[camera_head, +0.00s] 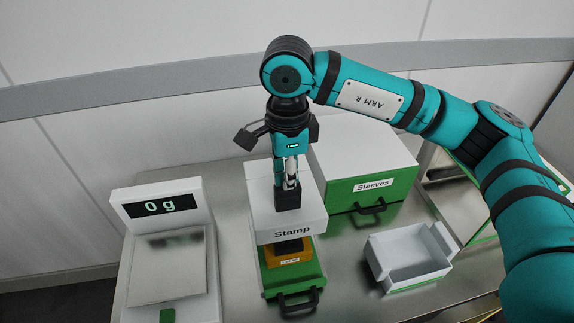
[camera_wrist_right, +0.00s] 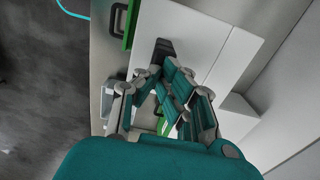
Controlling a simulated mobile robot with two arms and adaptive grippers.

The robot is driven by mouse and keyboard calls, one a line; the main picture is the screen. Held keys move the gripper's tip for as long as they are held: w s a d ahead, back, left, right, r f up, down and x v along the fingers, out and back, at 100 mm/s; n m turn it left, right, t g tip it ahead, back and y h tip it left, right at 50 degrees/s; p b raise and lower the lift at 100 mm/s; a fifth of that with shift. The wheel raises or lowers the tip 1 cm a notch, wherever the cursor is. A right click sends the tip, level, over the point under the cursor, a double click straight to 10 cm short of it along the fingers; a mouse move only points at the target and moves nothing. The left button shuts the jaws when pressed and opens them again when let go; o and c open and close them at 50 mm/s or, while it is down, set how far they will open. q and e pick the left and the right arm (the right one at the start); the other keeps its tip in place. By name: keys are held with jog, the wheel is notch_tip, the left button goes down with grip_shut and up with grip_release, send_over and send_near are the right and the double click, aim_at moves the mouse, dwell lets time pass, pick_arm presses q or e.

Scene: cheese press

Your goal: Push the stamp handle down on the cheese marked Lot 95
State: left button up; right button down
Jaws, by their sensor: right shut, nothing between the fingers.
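The white stamp press (camera_head: 290,226), labelled "Stamp", stands in the middle of the counter. A dark block, seemingly the stamp handle (camera_head: 288,198), is at its top; it also shows in the wrist view (camera_wrist_right: 163,47). Below the press, an orange cheese (camera_head: 289,260) with a small white label sits in a green tray; the label is too small to read surely. A dark stamp part is just above the cheese. My right gripper (camera_head: 287,183) is shut and empty, pointing down right over the handle; whether it touches is unclear. My left gripper is out of view.
A scale (camera_head: 164,209) reading "0 g" stands at the left. A "Sleeves" box (camera_head: 362,160) with a dark handle is behind right. An open white box (camera_head: 409,254) lies to the right. A black handle (camera_head: 298,302) projects at the green tray's front.

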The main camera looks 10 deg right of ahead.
jog(key=shift+r+p, duration=1.05)
jog(key=shift+r, duration=1.35)
notch_tip(320, 180, up, 6)
jog(key=shift+p, duration=1.25)
